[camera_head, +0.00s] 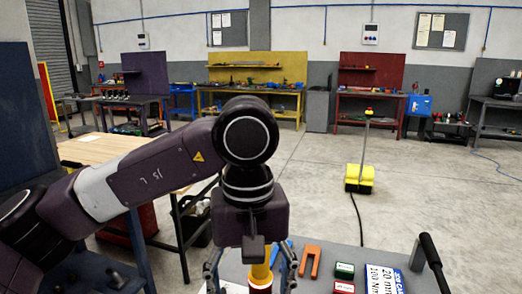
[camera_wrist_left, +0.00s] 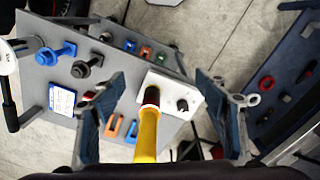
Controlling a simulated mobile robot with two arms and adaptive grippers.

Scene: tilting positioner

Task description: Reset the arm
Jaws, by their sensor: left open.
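My left gripper (camera_head: 252,274) points down over the grey work table at the bottom of the head view. Its two fingers stand wide apart, and they also show in the left wrist view (camera_wrist_left: 160,108). A yellow rod-like handle (camera_wrist_left: 147,135) with a dark collar lies between the fingers in that view, apart from both. It starts near a white block (camera_wrist_left: 184,97); its lower end is hidden by the gripper body. In the head view the yellow handle (camera_head: 261,272) shows between the fingers, above a red band. A black-handled lever (camera_head: 432,256) stands tilted at the table's right side. My right gripper is out of view.
A wooden-topped bench (camera_head: 95,149) is at left. Open floor lies beyond.

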